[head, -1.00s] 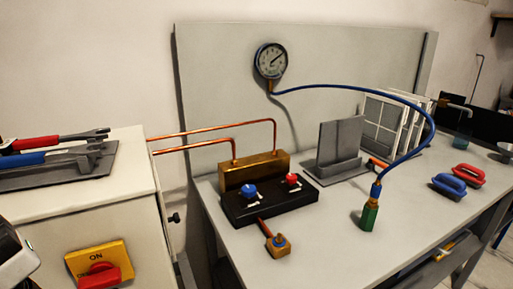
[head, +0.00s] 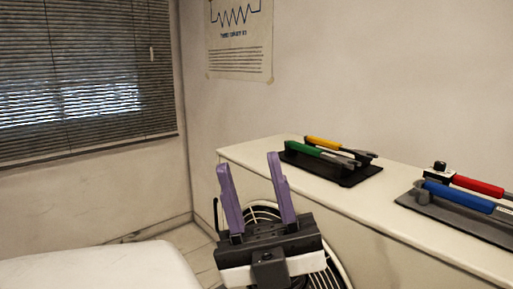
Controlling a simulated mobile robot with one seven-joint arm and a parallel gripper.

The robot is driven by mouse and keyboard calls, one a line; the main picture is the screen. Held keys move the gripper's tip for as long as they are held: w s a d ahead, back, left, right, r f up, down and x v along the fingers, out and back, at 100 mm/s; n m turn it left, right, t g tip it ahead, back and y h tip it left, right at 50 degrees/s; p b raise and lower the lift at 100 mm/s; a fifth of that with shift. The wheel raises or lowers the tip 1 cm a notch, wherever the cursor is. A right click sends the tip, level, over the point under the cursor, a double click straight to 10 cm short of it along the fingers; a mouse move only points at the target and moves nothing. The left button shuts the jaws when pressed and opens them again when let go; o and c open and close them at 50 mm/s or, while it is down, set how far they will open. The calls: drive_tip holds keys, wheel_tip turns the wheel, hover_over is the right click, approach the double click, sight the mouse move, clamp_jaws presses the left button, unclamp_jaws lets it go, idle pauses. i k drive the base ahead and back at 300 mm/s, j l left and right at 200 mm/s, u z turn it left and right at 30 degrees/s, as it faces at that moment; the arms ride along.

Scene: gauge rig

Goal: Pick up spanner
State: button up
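Two spanner-like tools, one with a yellow handle (head: 322,143) and one with a green handle (head: 311,150), lie side by side on a dark tray (head: 350,178) on the cabinet top. A blue-handled tool (head: 458,196) and a red-handled tool (head: 478,186) lie on a grey tray (head: 455,215) at the right; their far ends are cut off by the picture edge. My gripper (head: 247,162) has purple fingers spread apart, pointing up, with nothing between them. In the picture it is left of and in front of the dark tray, apart from all the tools.
The long cream cabinet (head: 380,210) runs from the middle to the lower right, with bare top between the trays. A round fan-like grille (head: 262,213) is partly hidden behind my gripper. A white rounded surface (head: 100,270) fills the lower left. A window with blinds (head: 80,80) is behind.

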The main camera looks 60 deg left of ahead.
sight(348, 162)
drive_tip(key=u, duration=1.2)
